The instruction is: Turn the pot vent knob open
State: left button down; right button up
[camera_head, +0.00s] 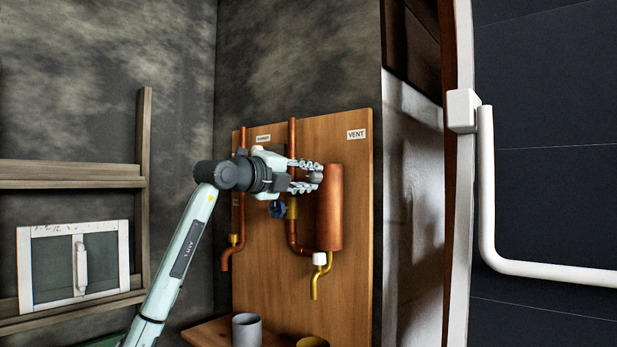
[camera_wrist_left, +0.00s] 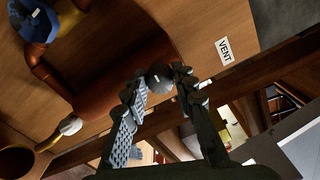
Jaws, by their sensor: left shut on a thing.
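The copper pot (camera_head: 330,225) is an upright cylinder on a wooden board, under a "VENT" label (camera_head: 356,134). It also shows in the left wrist view (camera_wrist_left: 105,95). A small dark grey round knob (camera_wrist_left: 159,77) sits at the pot, between my left fingertips. My left gripper (camera_head: 318,177) is shut on this knob, coming from the left in the head view. The fingers hide part of the knob, and its turn angle cannot be told. My right gripper is in neither view.
Copper pipes (camera_head: 292,215) and a blue knob (camera_head: 277,209) are close left of the pot. A brass spout with a white fitting (camera_head: 319,258) is below it. A grey cup (camera_head: 247,330) and a brass cup (camera_head: 312,342) are at the bottom. A white rail (camera_head: 487,200) stands right.

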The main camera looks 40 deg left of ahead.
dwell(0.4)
pick_arm(q)
jog(key=c, duration=1.2)
grip_release()
jog(key=s, duration=1.2)
jog(key=shift+a, duration=0.45)
